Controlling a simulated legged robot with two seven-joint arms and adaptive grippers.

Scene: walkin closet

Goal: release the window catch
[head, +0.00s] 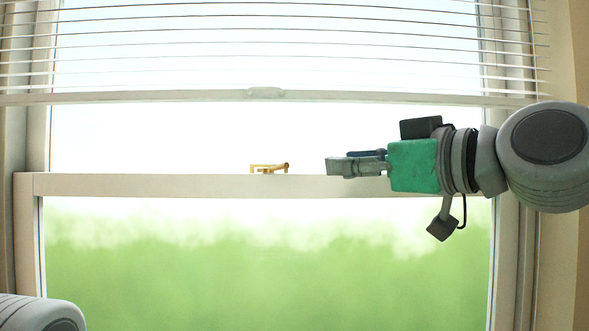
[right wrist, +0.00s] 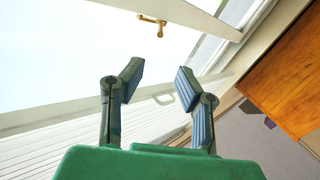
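The window catch (head: 270,168) is a small brass-coloured piece on top of the window's white middle rail (head: 150,185) in the head view. It also shows near the top of the right wrist view (right wrist: 152,20). My right gripper (head: 332,167) comes in from the right at about rail height, to the right of the catch and apart from it. In the right wrist view its two blue-grey fingers (right wrist: 158,78) are spread with nothing between them. Of my left arm only a rounded link shows at the lower left of the head view; its gripper is out of view.
A white blind (head: 265,94) hangs across the upper window, its bottom bar above the rail and the catch. The white window frame (head: 28,240) stands at the sides. The space in front of the glass left of my right gripper is clear.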

